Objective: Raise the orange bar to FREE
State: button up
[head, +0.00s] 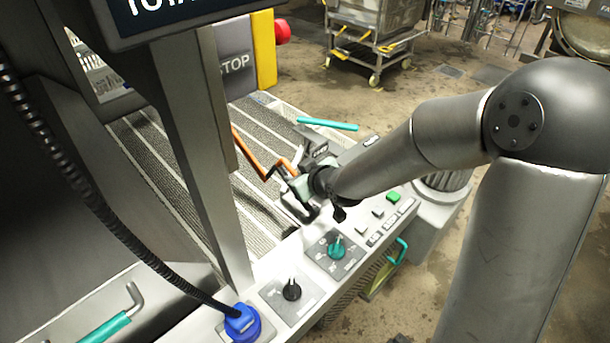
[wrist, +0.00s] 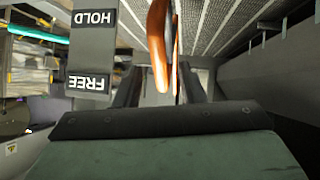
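In the wrist view the orange bar (wrist: 157,45) comes down from the top edge into the space between my gripper's fingers. My gripper (wrist: 160,84) is open, one dark finger on each side of the bar; I cannot tell whether either touches it. In the head view my gripper (head: 287,177) is partly hidden at the bar's near end. A plate (wrist: 92,50) reads HOLD and FREE, upside down, left of the fingers.
A grey upright post (head: 200,130) stands left of the arm. The ledge carries a teal knob (head: 336,250), a black knob (head: 291,290), a green button (head: 393,197) and a blue connector (head: 242,322). A teal bar (head: 328,124) lies beyond my gripper.

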jog(key=v, duration=1.7)
jog(key=shift+s+b, duration=0.2)
jog(key=shift+b, duration=0.1)
jog(key=s+d+f+m+h, duration=0.1)
jog(key=s+d+m+h, duration=0.1)
jog(key=d+m+h, duration=0.9)
jog(key=s+f+n+g+y, duration=0.1)
jog(key=s+f+g+y, duration=0.1)
jog(key=s+g, duration=0.2)
jog(key=s+f+n+g+y, duration=0.1)
jog(key=s+f+g+y, duration=0.1)
jog(key=s, duration=0.8)
jog(key=f+g, duration=0.1)
jog(key=g, duration=0.1)
jog(key=shift+g+y, duration=0.3)
